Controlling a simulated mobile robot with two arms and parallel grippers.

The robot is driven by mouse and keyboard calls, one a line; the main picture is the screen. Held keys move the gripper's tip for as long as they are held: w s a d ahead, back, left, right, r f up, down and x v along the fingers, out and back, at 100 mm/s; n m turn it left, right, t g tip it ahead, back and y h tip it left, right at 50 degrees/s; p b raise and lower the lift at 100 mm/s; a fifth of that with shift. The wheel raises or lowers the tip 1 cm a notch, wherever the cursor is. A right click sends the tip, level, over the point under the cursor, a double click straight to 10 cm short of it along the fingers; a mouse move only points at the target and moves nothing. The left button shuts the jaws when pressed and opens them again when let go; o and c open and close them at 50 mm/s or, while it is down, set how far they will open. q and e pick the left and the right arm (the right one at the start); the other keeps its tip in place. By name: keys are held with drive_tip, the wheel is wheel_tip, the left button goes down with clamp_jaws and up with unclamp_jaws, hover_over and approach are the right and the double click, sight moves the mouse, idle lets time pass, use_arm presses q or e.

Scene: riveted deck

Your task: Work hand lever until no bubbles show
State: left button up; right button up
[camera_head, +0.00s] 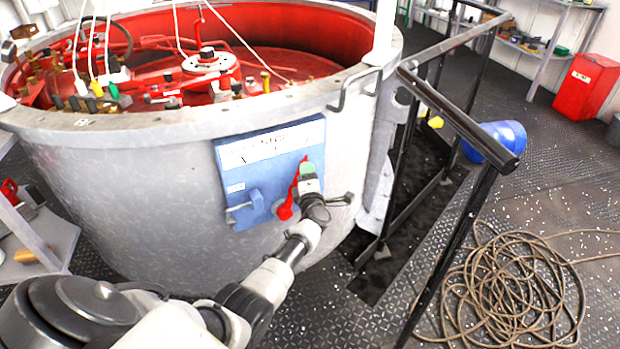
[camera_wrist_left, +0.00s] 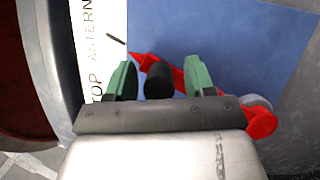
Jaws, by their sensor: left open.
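The red hand lever (camera_head: 287,209) is on a blue panel (camera_head: 238,157) on the outer wall of a large grey tub. My left gripper (camera_head: 308,169) is in front of the panel and covers part of the lever. In the left wrist view the red lever (camera_wrist_left: 262,122) runs behind the fingers, over the blue plate. A black knob (camera_wrist_left: 159,81) shows between the two green fingers, which stand apart on either side of it. I cannot tell whether the knob touches either finger. No bubbles can be made out. My right gripper is not in view.
The tub's rim (camera_head: 180,124) and red machinery stand above the panel. A black railing (camera_head: 450,110) stands to the right. A coiled rope (camera_head: 515,290) lies on the deck, with a blue drum (camera_head: 495,140) beyond the railing.

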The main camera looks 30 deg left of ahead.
use_arm(q)
drive_tip(key=shift+s+d, duration=0.1)
drive_tip(key=shift+s, duration=0.05)
drive_tip(key=p+v, duration=0.2)
drive_tip(key=v, duration=0.8)
drive_tip(key=shift+d+p, duration=0.15)
drive_tip(key=shift+p, duration=0.25)
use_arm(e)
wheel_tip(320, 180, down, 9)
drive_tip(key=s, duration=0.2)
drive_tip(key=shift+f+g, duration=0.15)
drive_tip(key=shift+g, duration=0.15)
use_arm(q)
drive_tip(key=shift+s+d, duration=0.1)
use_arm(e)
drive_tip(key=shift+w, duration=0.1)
